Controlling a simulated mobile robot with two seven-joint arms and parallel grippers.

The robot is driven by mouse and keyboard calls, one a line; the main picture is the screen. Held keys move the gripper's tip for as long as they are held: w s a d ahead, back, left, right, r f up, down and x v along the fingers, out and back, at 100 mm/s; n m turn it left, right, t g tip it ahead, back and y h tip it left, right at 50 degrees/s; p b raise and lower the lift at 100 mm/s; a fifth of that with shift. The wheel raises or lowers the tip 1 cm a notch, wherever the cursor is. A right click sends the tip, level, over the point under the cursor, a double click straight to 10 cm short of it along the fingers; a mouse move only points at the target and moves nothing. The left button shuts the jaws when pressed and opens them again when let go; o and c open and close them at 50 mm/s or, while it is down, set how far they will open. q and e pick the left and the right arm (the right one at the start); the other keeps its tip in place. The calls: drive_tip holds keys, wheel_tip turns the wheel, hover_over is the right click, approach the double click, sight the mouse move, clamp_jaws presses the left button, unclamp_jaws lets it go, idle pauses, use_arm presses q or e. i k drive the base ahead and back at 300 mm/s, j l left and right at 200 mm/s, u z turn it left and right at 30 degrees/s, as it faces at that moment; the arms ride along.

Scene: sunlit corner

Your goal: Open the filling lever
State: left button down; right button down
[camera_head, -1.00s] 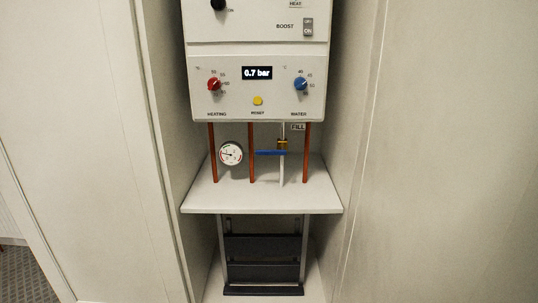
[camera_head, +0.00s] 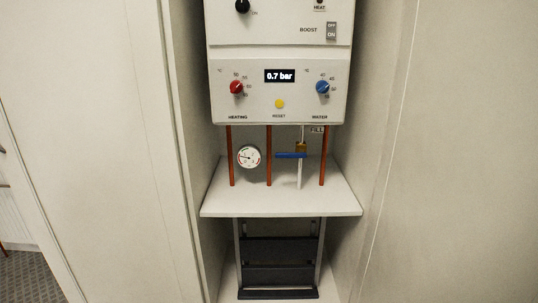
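The filling lever (camera_head: 290,155) is a blue bar under the boiler, lying level and pointing left from a brass valve (camera_head: 301,147) on a thin white pipe. A small tag reading FILL (camera_head: 317,130) is beside the valve. The boiler (camera_head: 280,95) above is white, and its display (camera_head: 280,76) reads 0.7 bar. A round white gauge (camera_head: 248,157) is left of the lever, between copper pipes. Neither of my grippers is in view.
A white shelf (camera_head: 281,203) is below the pipes, with a folded dark step stool (camera_head: 278,262) under it. Cabinet walls (camera_head: 372,130) close in both sides of the niche. Copper pipes (camera_head: 268,160) stand near the lever.

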sight(302, 154)
drive_tip(key=i+j, duration=0.15)
drive_tip(key=j, duration=0.15)
drive_tip(key=i+j+u, duration=0.15)
drive_tip(key=j, duration=0.15)
drive_tip(key=i+j, duration=0.1)
drive_tip(key=j, duration=0.2)
drive_tip(key=i+l+u, duration=0.15)
drive_tip(key=i, duration=0.25)
drive_tip(key=i+l+u, duration=0.1)
drive_tip(key=i+l, duration=0.15)
drive_tip(key=i, duration=0.1)
